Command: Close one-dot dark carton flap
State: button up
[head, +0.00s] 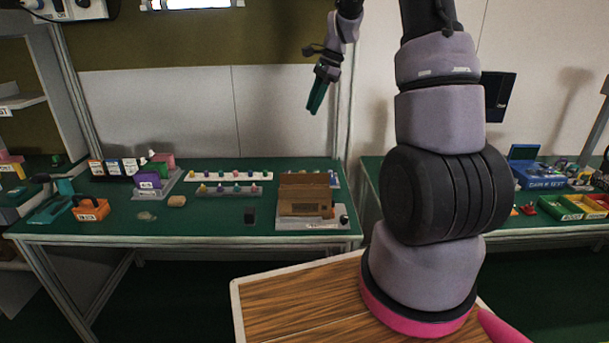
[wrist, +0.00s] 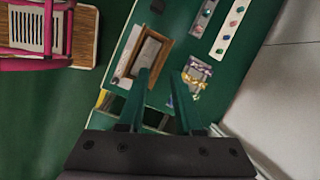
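A brown carton (head: 305,198) stands on a pale board at the right end of the left green bench. A raised flap shows along its top; I cannot make out any dots.
Strips of small coloured pieces (head: 233,182) lie behind and left of the carton. A dark block (head: 250,215) lies to its left, and a black knob (head: 343,219) is at its right. An orange box (head: 90,209) is farther left. The bench front between them is mostly clear.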

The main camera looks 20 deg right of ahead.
aim_at(305, 178)
jog(key=w+d+f+m+g+y, duration=0.1)
jog(key=w+d+f+m, duration=0.15)
jog(key=f, duration=0.55)
jog(key=w+d+f+m+g, duration=0.1)
jog(key=w+f+m, duration=0.15)
jog(key=f, duration=0.65)
jog(key=x, duration=1)
jog(key=shift+w+a+f, duration=0.2)
jog(key=shift+w+a, duration=0.15)
jog(key=shift+w, duration=0.05)
grip_shut()
